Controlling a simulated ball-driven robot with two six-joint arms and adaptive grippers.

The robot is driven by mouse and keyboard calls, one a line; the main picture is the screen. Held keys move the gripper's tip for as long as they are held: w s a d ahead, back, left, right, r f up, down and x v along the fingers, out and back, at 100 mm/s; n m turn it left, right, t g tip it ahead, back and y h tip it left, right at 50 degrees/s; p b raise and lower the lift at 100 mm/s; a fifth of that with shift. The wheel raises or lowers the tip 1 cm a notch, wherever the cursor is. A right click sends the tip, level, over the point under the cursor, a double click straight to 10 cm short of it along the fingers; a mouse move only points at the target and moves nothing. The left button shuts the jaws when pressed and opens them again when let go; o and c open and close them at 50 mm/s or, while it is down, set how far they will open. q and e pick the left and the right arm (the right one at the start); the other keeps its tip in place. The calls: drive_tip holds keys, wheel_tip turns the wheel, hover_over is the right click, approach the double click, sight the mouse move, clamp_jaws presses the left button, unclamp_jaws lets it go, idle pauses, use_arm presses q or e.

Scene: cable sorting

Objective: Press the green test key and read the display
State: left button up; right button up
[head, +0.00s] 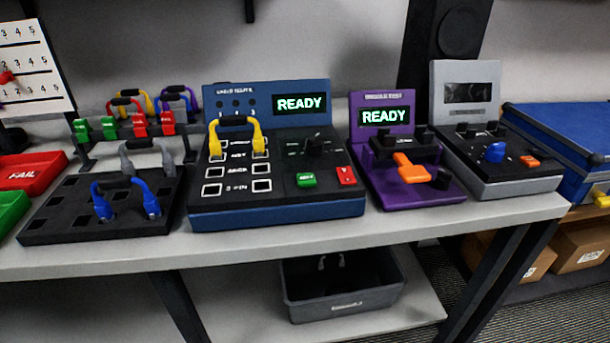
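The blue cable tester (277,208) stands in the middle of the bench. Its display (299,104) reads READY in green letters. The green key (306,180) is on the lower part of its sloped face, left of a red key (346,176). A black cable with yellow plugs (259,141) arches over the upper sockets at the panel's left side. A purple tester (369,180) to the right also has a display (386,116) reading READY. Neither of my grippers is in view.
A black tray (70,233) with a blue and a grey cable stands at left, near red (55,178) and green bins. A rack (80,143) of cables is behind. A grey device (530,188) and blue case (540,118) are at right. A grey bin (345,307) sits below.

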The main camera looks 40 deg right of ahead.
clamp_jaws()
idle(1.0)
